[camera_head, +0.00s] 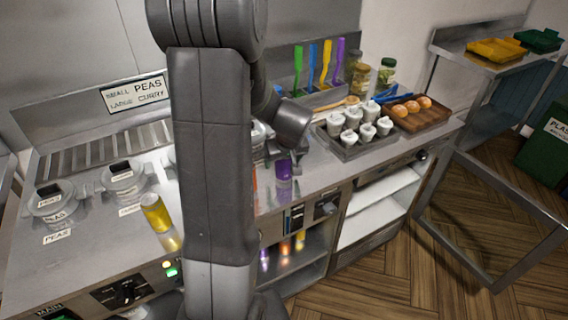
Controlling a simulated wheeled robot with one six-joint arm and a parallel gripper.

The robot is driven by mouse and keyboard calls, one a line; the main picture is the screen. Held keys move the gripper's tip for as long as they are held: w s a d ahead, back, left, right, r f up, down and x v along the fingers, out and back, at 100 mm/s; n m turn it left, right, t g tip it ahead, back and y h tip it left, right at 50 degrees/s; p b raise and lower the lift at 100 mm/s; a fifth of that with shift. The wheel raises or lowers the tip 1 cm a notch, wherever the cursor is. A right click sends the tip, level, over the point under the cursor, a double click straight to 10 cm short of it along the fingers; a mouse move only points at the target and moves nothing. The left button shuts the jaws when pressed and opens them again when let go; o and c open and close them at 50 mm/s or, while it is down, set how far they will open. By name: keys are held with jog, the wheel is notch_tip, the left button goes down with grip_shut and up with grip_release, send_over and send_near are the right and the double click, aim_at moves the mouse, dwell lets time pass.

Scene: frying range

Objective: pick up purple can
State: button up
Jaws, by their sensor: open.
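The purple can (284,169) stands on the steel counter (316,176), just right of my upright arm link, with its reflection below it. My gripper (287,156) is small and dark, directly above and behind the can's top in the picture. It is open, but its fingers are partly hidden, and I cannot tell whether they are around the can or only above it.
A yellow can (155,212) stands at the left. White lidded pots sit on a tray (364,149), beside a wooden tray (421,118) of orange-brown round items. Colored spatulas (312,66) hang behind. Lidded containers (50,200) stand at far left. My arm hides the middle counter.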

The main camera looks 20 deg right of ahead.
jog(key=c, duration=1.2)
jog(key=shift+r, duration=0.1)
